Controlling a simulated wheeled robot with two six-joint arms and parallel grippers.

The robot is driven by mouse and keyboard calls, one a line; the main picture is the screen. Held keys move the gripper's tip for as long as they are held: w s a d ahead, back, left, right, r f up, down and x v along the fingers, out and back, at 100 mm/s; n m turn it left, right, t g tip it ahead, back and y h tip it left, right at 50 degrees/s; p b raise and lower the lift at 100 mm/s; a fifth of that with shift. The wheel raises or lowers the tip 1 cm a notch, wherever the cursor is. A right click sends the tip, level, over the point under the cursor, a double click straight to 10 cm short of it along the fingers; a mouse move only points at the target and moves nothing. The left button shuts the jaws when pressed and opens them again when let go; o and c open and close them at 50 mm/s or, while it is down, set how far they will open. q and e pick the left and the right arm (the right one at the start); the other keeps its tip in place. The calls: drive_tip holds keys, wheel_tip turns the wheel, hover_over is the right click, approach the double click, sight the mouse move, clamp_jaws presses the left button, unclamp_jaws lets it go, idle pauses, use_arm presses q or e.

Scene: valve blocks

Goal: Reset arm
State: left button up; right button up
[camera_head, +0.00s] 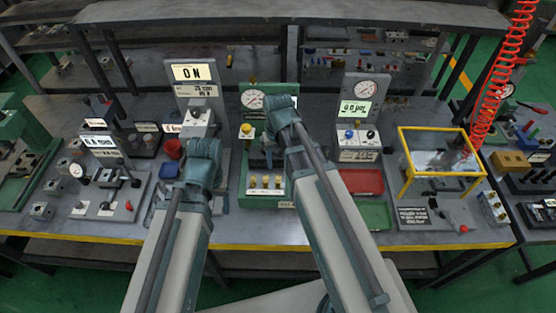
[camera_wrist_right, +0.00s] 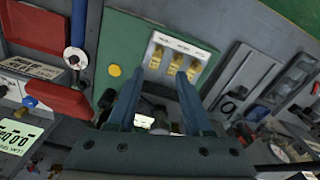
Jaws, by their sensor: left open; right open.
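My left gripper (camera_head: 202,160) is over the left-middle of the bench in the head view, beside the green valve panel (camera_head: 284,190). Its fingertips are mostly hidden by its own wrist. My right arm reaches over the green panel in the head view, its wrist at the panel's gauge. In the right wrist view my right gripper (camera_wrist_right: 158,76) is open, its two teal fingers apart with nothing held between them. Brass valves (camera_wrist_right: 168,58) on the green panel show just beyond the fingertips. The same brass valves (camera_head: 265,182) show below the right wrist in the head view.
A yellow-framed clear box (camera_head: 440,193) stands at the right, with a red coiled hose (camera_head: 497,75) above it. Red (camera_head: 362,181) and green (camera_head: 376,216) trays lie right of my right arm. A gauge stand (camera_head: 358,112) is behind them. A yellow strip (camera_head: 450,246) marks the bench's front edge.

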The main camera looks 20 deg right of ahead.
use_arm(q)
wheel_tip(320, 180, up, 2)
drive_tip(key=shift+r+p, duration=0.1)
drive_tip(key=shift+p, duration=0.45)
use_arm(e)
wheel_tip(320, 180, up, 2)
drive_tip(key=shift+r, duration=0.1)
use_arm(q)
wheel_tip(320, 180, down, 6)
drive_tip(key=b, duration=0.6)
use_arm(e)
drive_tip(key=s+a+f+n+h, duration=0.1)
drive_tip(key=s+a+f+n, duration=0.3)
drive_tip(key=s+a, duration=0.5)
wheel_tip(320, 180, down, 2)
drive_tip(key=shift+s+a, duration=0.15)
drive_tip(key=shift+s, duration=0.75)
